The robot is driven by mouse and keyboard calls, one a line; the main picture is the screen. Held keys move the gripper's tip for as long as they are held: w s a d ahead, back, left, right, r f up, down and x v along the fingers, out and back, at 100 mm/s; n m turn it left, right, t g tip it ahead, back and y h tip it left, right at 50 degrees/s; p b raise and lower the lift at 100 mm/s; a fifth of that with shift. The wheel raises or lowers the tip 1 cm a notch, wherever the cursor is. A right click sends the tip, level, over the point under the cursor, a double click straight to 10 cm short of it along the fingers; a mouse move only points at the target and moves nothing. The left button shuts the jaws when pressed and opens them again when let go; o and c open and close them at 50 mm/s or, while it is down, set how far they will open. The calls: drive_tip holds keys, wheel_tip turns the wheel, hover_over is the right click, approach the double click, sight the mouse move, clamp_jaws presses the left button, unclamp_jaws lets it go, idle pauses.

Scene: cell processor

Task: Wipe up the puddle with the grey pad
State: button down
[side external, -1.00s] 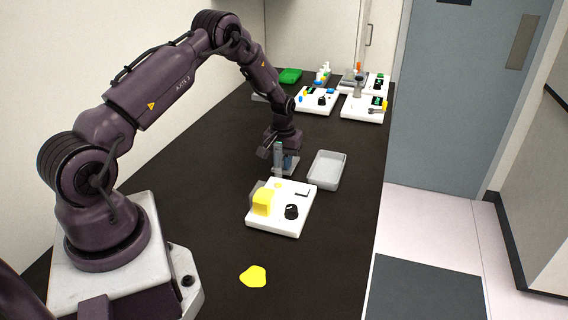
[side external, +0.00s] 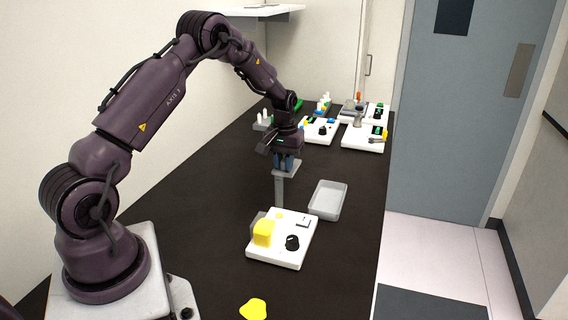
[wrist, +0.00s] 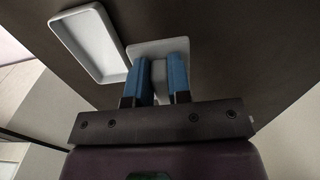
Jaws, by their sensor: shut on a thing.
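The puddle (side external: 253,309) is a flat yellow patch on the dark bench, near the bottom edge of the side view. My gripper (side external: 287,162) is far behind it, raised above the bench. In the wrist view, its blue fingers (wrist: 159,82) are shut on the handle of the grey pad (wrist: 143,49). The pad's flat plate sits beyond the fingertips. The pad also shows under my gripper in the side view (side external: 288,173). The puddle is outside the wrist view.
An empty grey tray (side external: 328,213) lies right of my gripper; it also shows in the wrist view (wrist: 119,72). More white devices (side external: 355,136) are at the back.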

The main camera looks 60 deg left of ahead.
drive_tip(key=shift+d, duration=0.1)
drive_tip(key=w+d+r+m, duration=0.1)
drive_tip(key=d+r, duration=0.1)
drive_tip(key=d, duration=0.5)
drive_tip(key=w+d+r+m, duration=0.1)
drive_tip(key=w+d+m, duration=0.1)
drive_tip(key=d, duration=0.4)
drive_tip(key=s+d+n, duration=0.1)
drive_tip(key=s+d, duration=0.4)
drive_tip(key=d, duration=0.6)
drive_tip(key=s+d+f+n, duration=0.1)
drive_tip(key=s+d+n, duration=0.3)
drive_tip(key=s, duration=0.3)
drive_tip(key=s+d+f+n, duration=0.1)
drive_tip(key=s+d+n, duration=0.25)
drive_tip(key=s, duration=0.45)
drive_tip(key=shift+s+a+f+n, duration=0.1)
drive_tip(key=shift+s+f+n, duration=0.35)
drive_tip(key=shift+f+n, duration=0.65)
drive_tip(key=shift+s+a+f+n, duration=0.1)
drive_tip(key=shift+s+f+n, duration=0.4)
drive_tip(key=shift+f+n, duration=0.55)
drive_tip(key=shift+s+f+n, duration=0.45)
drive_tip(key=shift+f+n, duration=0.35)
drive_tip(key=shift+f, duration=0.6)
